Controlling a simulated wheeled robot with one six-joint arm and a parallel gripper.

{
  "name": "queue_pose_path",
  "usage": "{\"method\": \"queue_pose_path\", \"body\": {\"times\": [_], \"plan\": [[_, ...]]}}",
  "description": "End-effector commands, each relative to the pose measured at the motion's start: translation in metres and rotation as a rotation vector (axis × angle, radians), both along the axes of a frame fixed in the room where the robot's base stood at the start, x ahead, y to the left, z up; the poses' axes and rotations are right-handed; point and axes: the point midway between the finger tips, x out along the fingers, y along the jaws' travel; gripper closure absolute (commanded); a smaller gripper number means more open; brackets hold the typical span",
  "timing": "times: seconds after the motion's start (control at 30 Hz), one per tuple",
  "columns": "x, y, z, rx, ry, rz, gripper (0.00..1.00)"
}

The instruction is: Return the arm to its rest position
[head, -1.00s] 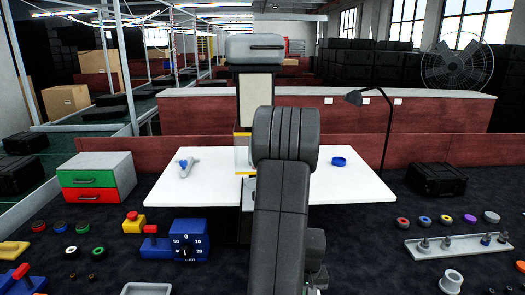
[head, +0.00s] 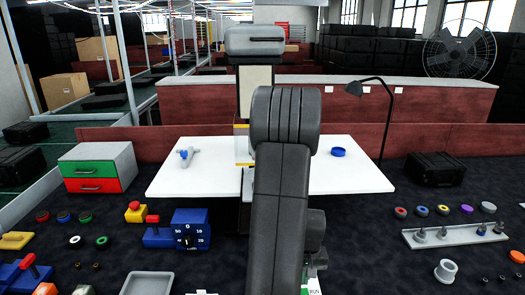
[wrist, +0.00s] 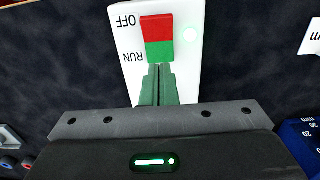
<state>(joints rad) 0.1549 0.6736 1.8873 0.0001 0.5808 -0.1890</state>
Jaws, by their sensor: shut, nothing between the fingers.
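My gripper (wrist: 158,88) is shut and empty in the wrist view. Its fingertips are at the lower edge of a red and green rocker switch (wrist: 157,38) on a white plate (wrist: 190,80) marked OFF and RUN. I cannot tell whether they touch the switch. A small light on the plate glows pale green. In the head view my arm (head: 280,200) extends down the middle and the gripper itself is not visible; a bit of the white RUN plate (head: 314,286) shows at the bottom edge.
On the dark surface are a drawer box (head: 97,167), a blue dial box (head: 190,230), a grey tray (head: 147,284) and a peg rack (head: 455,236). A black lamp (head: 385,110) stands right.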

Motion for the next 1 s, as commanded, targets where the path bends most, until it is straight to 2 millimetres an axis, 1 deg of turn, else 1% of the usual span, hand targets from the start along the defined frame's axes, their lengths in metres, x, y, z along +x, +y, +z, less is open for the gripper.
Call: {"method": "queue_pose_path", "body": {"times": [0.03,0.23,0.27,0.3,0.63,0.8,0.9,1.0], "plan": [[-0.001,0.000,-0.015,0.000,0.002,0.000,1.00],[-0.001,0.000,-0.046,0.000,0.002,0.000,1.00],[0.000,0.000,-0.028,0.000,-0.001,0.000,1.00],[0.000,0.000,-0.020,0.000,-0.001,0.000,1.00],[0.000,0.000,0.018,0.000,-0.001,0.000,1.00],[0.000,0.000,0.042,0.000,-0.002,0.000,1.00],[0.000,0.000,0.050,0.000,-0.001,0.000,1.00],[0.000,0.000,0.054,0.000,0.000,0.000,1.00]]}}
